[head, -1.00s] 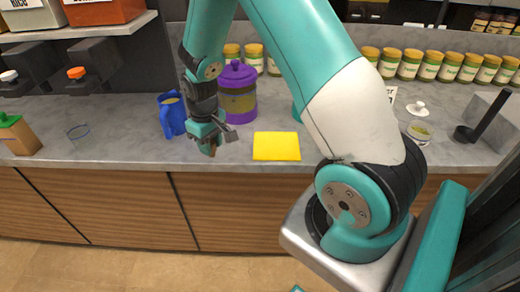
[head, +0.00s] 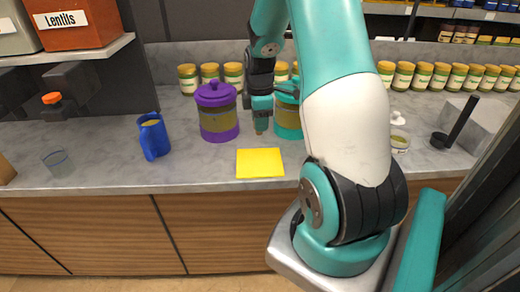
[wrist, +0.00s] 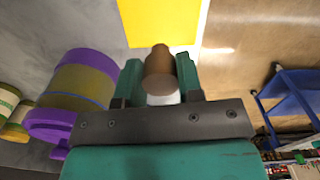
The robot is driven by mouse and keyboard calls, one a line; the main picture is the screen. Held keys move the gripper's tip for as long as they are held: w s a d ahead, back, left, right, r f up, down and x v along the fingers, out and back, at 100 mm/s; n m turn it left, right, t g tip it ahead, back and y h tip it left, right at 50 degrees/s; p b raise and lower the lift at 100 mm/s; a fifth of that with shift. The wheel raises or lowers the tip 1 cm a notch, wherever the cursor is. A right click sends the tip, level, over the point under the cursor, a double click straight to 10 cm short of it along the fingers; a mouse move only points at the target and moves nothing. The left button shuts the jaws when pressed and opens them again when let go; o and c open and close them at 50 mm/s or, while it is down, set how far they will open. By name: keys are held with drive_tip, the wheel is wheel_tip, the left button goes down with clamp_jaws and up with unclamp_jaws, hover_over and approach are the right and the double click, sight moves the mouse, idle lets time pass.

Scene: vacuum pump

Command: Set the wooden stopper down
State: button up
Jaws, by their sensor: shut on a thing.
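My gripper (head: 262,112) is shut on the wooden stopper (wrist: 160,72), a brown rounded piece between the two teal fingers (wrist: 160,85) in the wrist view. In the head view the stopper's brown tip (head: 262,129) shows just below the fingers. It appears held above the counter, behind the yellow square (head: 260,170) and between the purple jar and the teal jar. The yellow square also shows at the top of the wrist view (wrist: 160,20). I cannot tell the exact gap between stopper and counter.
The purple-lidded jar (head: 218,125) stands close left of my gripper, and the teal jar (head: 288,120) close right. A blue jug (head: 153,137) and a clear glass (head: 58,161) stand farther left. Lidded jars (head: 437,76) line the back. Counter between jug and yellow square is clear.

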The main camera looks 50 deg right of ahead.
wheel_tip(320, 180, down, 11)
drive_tip(key=shift+f+p, duration=0.1)
drive_tip(key=shift+p, duration=0.75)
drive_tip(key=o, duration=0.9)
drive_tip(key=shift+f, duration=0.1)
